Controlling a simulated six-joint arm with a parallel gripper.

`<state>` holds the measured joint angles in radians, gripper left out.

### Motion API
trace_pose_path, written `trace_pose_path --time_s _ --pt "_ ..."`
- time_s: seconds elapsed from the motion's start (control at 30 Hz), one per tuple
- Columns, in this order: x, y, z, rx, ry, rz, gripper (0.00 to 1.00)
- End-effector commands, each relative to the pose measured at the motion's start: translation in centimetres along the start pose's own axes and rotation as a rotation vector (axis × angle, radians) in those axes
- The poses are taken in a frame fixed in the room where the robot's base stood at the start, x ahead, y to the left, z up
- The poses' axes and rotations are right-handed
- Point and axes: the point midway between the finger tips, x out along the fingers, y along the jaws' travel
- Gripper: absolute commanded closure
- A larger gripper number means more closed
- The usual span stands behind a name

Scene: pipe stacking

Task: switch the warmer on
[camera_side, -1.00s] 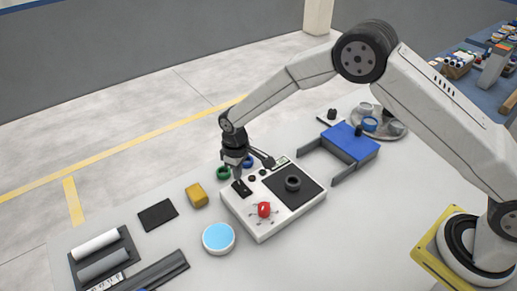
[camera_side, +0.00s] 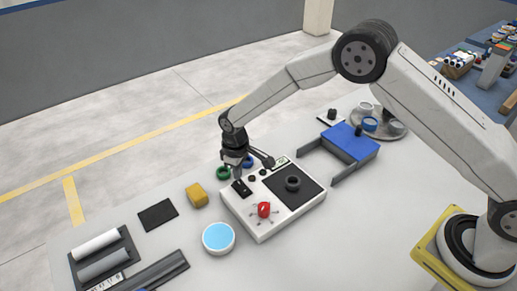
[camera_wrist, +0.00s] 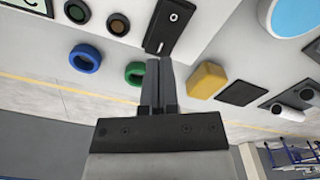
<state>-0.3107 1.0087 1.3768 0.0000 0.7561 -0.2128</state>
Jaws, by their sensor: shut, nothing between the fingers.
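The warmer (camera_side: 244,209) is a white box with a black plate (camera_side: 309,188), a red knob (camera_side: 264,209), small dark buttons and a small display (camera_side: 281,162). Its black rocker switch (camera_side: 241,188), marked with a circle and a line, lies at the left corner and also shows in the wrist view (camera_wrist: 171,24). My gripper (camera_side: 237,177) is shut and empty, pointing down just above the line-marked end of the switch. In the wrist view the closed fingertips (camera_wrist: 160,62) partly overlap that end; I cannot tell whether they touch. The display shows green with dark marks.
A dark ring (camera_side: 292,182) sits on the plate. Green (camera_side: 223,172) and blue (camera_wrist: 85,58) rings lie close behind the gripper. A yellow block (camera_side: 196,195), dark tile (camera_side: 158,215) and blue-topped round dish (camera_side: 218,237) stand left. A blue fixture (camera_side: 350,143) stands behind right.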

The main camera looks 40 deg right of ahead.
Motion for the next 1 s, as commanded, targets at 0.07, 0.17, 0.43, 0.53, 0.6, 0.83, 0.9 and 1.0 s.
trace_pose_path --time_s 0.07,0.17,0.43,0.53,0.6,0.83,0.9,1.0 --pt "0.0 0.0 0.0 0.0 0.0 0.0 1.0" --pt "0.0 0.0 0.0 0.0 0.0 0.0 1.0" --pt "0.03 0.0 0.0 0.0 0.0 0.0 1.0" --pt "0.09 0.0 0.0 0.0 0.0 0.0 1.0" --pt "0.15 0.0 0.0 0.0 0.0 0.0 1.0" --pt "0.39 0.0 -0.02 0.0 0.0 0.0 1.0" --pt "0.46 0.0 -0.02 0.0 0.0 0.0 1.0" --pt "0.57 0.0 -0.02 0.0 0.0 0.0 1.0"
